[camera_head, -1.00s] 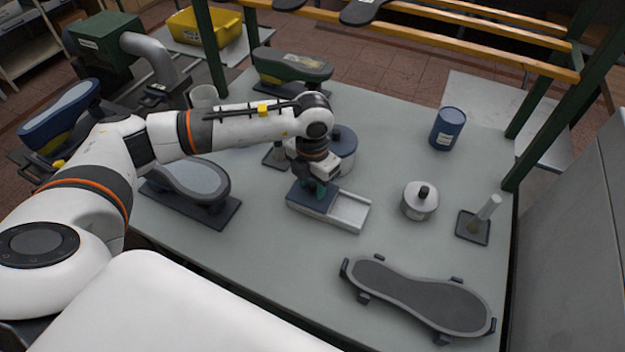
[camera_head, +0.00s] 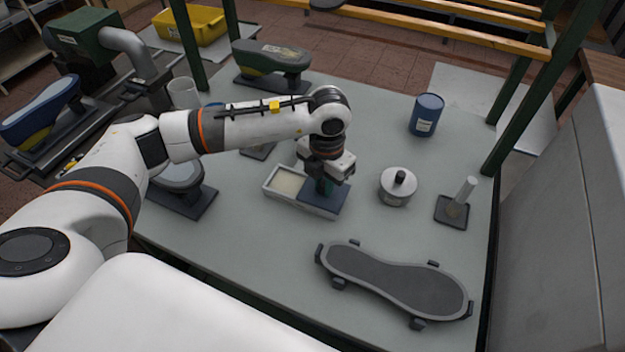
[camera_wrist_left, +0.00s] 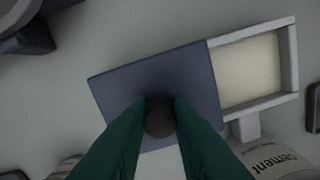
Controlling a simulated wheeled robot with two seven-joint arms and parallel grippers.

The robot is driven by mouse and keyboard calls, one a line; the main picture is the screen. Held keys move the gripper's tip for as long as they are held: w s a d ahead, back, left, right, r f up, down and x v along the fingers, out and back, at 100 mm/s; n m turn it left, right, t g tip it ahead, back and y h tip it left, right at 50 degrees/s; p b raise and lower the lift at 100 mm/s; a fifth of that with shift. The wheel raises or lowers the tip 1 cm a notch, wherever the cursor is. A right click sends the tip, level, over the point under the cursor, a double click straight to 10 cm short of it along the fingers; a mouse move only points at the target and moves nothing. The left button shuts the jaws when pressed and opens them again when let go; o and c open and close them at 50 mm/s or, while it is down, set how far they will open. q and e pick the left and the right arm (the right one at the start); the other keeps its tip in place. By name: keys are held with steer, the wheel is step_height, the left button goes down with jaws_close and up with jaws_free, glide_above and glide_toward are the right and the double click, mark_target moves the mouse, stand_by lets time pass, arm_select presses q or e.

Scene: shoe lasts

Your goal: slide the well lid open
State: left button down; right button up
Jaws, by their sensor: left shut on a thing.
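The well is a pale rectangular tray (camera_head: 270,188) in the middle of the table. Its flat dark blue lid (camera_head: 335,201) covers the right part in the head view; the left part is uncovered and shows a cream surface (camera_head: 287,181). In the left wrist view the lid (camera_wrist_left: 150,82) covers one end and the uncovered part (camera_wrist_left: 250,70) is at the right. My left gripper (camera_head: 325,186) points down over the lid. Its green fingers are shut on the lid's dark round knob (camera_wrist_left: 158,120). My right gripper is not in view.
A silver pot with black knob (camera_head: 394,195) and a post on a dark base (camera_head: 448,213) stand to the right. A sole-shaped board (camera_head: 400,280) lies in front. A blue can (camera_head: 426,115) stands behind. A container marked cement (camera_wrist_left: 275,162) is near the well.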

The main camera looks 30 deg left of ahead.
arm_select(q)
steer(key=shift+d, duration=0.35)
steer(key=shift+a, duration=0.15)
steer(key=c, duration=1.3)
jaws_free()
steer(key=shift+r, duration=0.1)
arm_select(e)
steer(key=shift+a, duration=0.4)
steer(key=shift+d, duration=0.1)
arm_select(q)
steer(key=shift+w+r, duration=0.1)
steer(key=shift+r, duration=0.35)
step_height(320, 180, up, 11)
steer(key=b, duration=0.2)
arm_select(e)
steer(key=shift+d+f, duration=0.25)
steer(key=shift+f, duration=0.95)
